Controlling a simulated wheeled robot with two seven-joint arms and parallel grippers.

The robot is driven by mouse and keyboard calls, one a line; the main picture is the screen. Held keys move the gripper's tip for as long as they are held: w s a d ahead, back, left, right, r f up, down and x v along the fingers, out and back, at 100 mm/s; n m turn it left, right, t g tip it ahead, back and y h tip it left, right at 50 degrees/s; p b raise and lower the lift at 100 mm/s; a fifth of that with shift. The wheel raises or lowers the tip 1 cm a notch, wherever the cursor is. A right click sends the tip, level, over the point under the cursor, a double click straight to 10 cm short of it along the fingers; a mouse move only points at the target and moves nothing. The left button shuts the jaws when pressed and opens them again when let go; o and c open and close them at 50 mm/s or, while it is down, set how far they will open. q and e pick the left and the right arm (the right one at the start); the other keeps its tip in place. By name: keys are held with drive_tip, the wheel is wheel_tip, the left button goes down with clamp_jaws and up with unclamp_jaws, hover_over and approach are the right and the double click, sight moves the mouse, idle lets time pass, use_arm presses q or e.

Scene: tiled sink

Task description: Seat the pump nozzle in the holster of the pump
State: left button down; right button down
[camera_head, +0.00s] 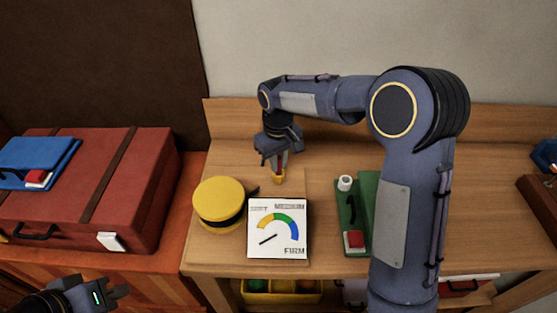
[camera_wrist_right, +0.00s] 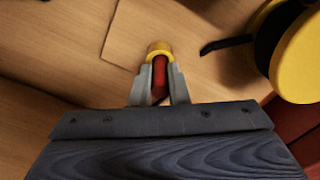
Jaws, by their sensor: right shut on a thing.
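My right gripper (camera_head: 278,168) is shut on a small red piece with a yellow end, apparently the pump nozzle (camera_head: 278,179). In the right wrist view the nozzle (camera_wrist_right: 159,52) sits between the two grey fingers (camera_wrist_right: 161,82), its yellow end pointing away from them. The nozzle is over the bench, behind the gauge and right of a yellow round body with a black band (camera_head: 219,203). This body may be the pump; it also shows in the right wrist view (camera_wrist_right: 299,55). I cannot make out a holster. My left gripper (camera_head: 120,287) is open and empty at the lower left.
A white gauge card (camera_head: 280,247) marked FIRM stands in front. A green item (camera_head: 368,195) with red and white parts lies to its right, partly behind my arm. A red suitcase (camera_head: 140,190) carrying a blue item (camera_head: 45,155) is left. A yellow tray (camera_head: 283,298) sits below.

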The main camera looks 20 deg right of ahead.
drive_tip(key=shift+f, duration=0.15)
drive_tip(key=c, duration=1.4)
unclamp_jaws()
wheel_tip(320, 180, up, 12)
drive_tip(key=r, duration=0.1)
drive_tip(key=s+d+r+m+t+y, duration=0.1)
drive_tip(key=s+d, duration=0.3)
drive_tip(key=s, duration=0.3)
drive_tip(key=s+d+r+m+t+y, duration=0.1)
drive_tip(key=s+d+y, duration=0.15)
drive_tip(key=s, duration=0.35)
drive_tip(key=s+f+m+t, duration=0.1)
drive_tip(key=s+f, duration=0.2)
drive_tip(key=s, duration=0.4)
drive_tip(key=s+f+m+t, duration=0.2)
drive_tip(key=s+f, duration=0.2)
drive_tip(key=s, duration=0.4)
drive_tip(key=shift+a+t, duration=0.3)
drive_tip(key=shift+a, duration=0.05)
